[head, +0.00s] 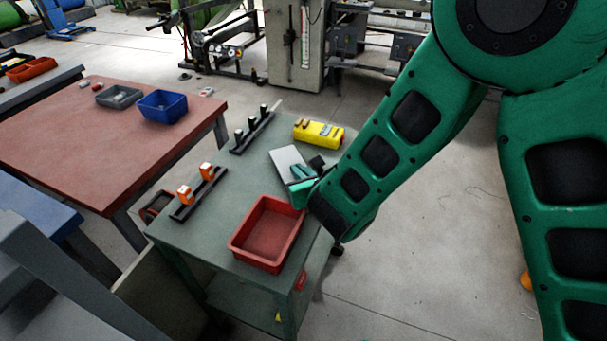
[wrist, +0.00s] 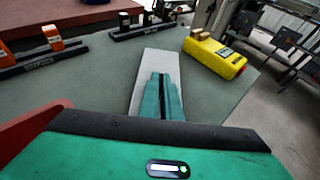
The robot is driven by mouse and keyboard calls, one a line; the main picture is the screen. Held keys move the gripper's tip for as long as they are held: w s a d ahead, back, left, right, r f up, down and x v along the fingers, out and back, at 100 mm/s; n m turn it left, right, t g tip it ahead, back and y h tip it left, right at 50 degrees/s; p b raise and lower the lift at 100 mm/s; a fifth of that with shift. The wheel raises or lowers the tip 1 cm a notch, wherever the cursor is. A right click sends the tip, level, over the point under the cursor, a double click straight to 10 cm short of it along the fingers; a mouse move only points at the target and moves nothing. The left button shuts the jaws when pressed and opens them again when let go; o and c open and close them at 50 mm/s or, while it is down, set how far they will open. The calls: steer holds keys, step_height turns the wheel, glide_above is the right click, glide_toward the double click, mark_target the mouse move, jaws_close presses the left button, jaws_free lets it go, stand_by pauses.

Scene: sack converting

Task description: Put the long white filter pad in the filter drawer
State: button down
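A long, flat, pale grey-white piece (head: 287,162), which looks like the filter pad, is at the right side of the green cart top. In the wrist view the pad (wrist: 158,60) runs straight away from me, its near part covered by my fingers. My gripper (head: 301,172) points down at the pad. In the wrist view my gripper's (wrist: 163,80) teal fingers are close together with a narrow dark gap. I cannot tell whether they grip the pad or only lie over it. I cannot make out a filter drawer.
On the cart top (head: 228,203) are a red tray (head: 267,233), a yellow device (head: 318,133), a black rack with orange-topped pieces (head: 200,193) and a rack with black knobs (head: 252,128). A red-topped table (head: 70,145) with a blue bin (head: 162,106) stands left.

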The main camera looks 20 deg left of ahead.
steer(key=shift+f, duration=0.35)
steer(key=shift+f, duration=0.2)
steer(key=c, duration=2)
jaws_free()
steer(key=shift+r, duration=0.1)
